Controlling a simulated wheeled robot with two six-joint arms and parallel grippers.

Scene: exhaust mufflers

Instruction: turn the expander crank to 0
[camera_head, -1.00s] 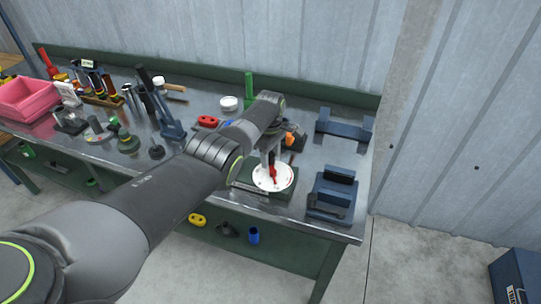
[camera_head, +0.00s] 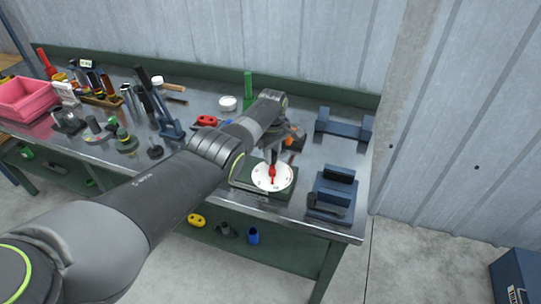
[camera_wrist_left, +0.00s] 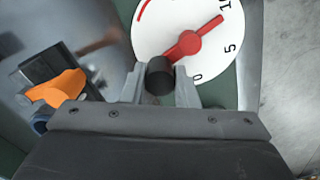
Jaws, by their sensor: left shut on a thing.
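The expander dial (camera_head: 262,184) is a white disc with dark numbers on a green base near the bench's front edge. It fills the top of the left wrist view (camera_wrist_left: 160,25), where 0, 5 and part of a further number show. The red crank (camera_wrist_left: 190,43) crosses the dial's middle. Its thin end points up and right, near the cut-off number beyond 5; its other end runs down-left to a black knob (camera_wrist_left: 160,76). My left gripper (camera_head: 272,152) is shut on this knob, one finger on each side (camera_wrist_left: 160,88). My right gripper is out of view.
Blue fixtures (camera_head: 335,190) stand right of the dial, another (camera_head: 344,126) behind. An orange part (camera_wrist_left: 57,88) lies close to my left gripper. Tools and a pink bin (camera_head: 25,98) fill the bench's left side.

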